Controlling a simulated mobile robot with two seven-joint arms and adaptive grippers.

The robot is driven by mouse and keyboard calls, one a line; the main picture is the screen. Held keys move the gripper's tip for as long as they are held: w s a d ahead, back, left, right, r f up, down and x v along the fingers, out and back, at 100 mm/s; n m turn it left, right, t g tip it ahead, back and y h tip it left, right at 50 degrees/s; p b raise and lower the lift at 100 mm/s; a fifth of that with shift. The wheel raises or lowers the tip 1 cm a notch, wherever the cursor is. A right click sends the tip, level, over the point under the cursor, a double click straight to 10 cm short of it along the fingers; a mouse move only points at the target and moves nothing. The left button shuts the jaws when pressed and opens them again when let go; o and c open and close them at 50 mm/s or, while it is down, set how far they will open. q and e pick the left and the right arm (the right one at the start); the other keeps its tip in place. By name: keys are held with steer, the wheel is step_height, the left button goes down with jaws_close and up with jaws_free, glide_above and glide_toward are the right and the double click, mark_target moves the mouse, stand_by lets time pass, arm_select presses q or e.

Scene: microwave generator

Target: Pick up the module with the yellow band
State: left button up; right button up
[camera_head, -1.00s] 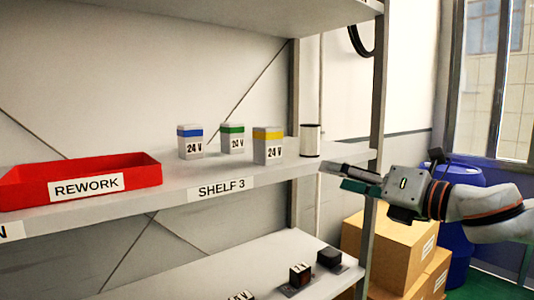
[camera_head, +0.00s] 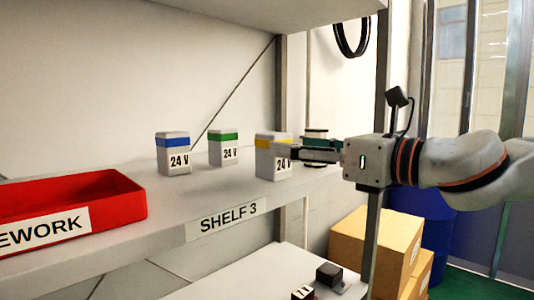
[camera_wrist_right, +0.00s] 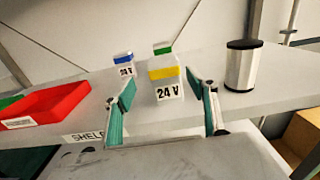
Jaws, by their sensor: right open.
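The module with the yellow band (camera_head: 268,160) is a white-grey block marked 24 V, standing upright on the shelf (camera_head: 190,200) near its front edge. My right gripper (camera_head: 300,155) reaches in from the right, fingers apart. In the head view its near finger overlaps the module's right side. In the right wrist view the yellow-banded module (camera_wrist_right: 165,78) appears between the open fingertips of the right gripper (camera_wrist_right: 163,90), with gaps to both sides; I see no grip on it. My left gripper is not in view.
A blue-banded module (camera_head: 173,153) and a green-banded module (camera_head: 223,148) stand to the left. A red REWORK bin (camera_head: 120,200) is farther left. A white canister with a black lid (camera_wrist_right: 243,65) stands to the right. Cardboard boxes (camera_head: 370,248) are below right.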

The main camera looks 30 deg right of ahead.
steer(key=shift+w+a+r+p, duration=0.15)
steer(key=shift+w+p, duration=0.15)
steer(key=shift+p, duration=0.15)
steer(key=shift+w+a+p, duration=0.1)
steer(key=shift+w+p, duration=0.25)
steer(key=shift+w, duration=0.15)
steer(key=shift+w+f, duration=0.2)
steer(key=shift+d+x, duration=0.15)
steer(key=shift+x, duration=0.7)
steer(key=shift+d+x, duration=0.15)
steer(key=shift+x, duration=1.7)
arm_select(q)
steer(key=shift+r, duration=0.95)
arm_select(e)
steer(key=shift+f, duration=0.1)
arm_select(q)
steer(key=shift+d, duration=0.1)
arm_select(e)
steer(key=c, duration=1.4)
